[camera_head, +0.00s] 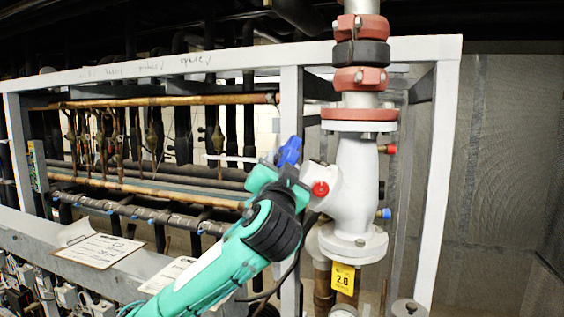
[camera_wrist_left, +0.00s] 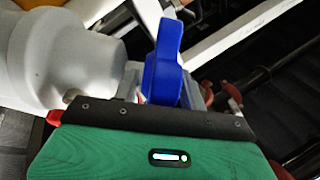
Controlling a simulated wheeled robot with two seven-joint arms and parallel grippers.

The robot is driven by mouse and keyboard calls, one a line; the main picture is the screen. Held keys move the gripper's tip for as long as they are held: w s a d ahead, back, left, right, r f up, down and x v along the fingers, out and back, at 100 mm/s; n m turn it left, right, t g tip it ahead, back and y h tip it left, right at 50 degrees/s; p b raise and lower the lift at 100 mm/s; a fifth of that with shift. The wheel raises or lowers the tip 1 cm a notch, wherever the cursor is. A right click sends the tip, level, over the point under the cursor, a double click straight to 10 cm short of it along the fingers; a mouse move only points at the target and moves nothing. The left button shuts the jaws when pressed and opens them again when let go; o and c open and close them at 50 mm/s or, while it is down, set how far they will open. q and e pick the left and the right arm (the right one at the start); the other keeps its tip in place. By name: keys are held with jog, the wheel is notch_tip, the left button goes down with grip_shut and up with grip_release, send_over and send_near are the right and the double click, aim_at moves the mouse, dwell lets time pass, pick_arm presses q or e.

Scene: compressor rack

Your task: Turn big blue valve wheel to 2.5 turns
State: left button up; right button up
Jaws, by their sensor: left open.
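The big blue valve wheel (camera_head: 290,151) sits on the left side of the white pipe body, partly hidden behind my left gripper. In the left wrist view the blue wheel (camera_wrist_left: 163,62) rises just beyond the dark edge of my gripper, with its lower end hidden. My left gripper (camera_head: 283,172) is at the wheel, its green arm coming in from below. It is open; its fingertips are mostly hidden, and I cannot tell whether they touch the wheel. My right gripper is not in view.
The white valve body (camera_head: 352,190) stands close on the right, with a red cap (camera_head: 320,188) near my gripper. A grey frame post (camera_head: 291,105) stands right behind. A yellow tag (camera_head: 342,278) marked 2.0 hangs below. Copper pipes (camera_head: 165,101) run at left.

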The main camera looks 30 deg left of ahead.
pick_arm(q)
jog(key=c, duration=0.7)
grip_shut()
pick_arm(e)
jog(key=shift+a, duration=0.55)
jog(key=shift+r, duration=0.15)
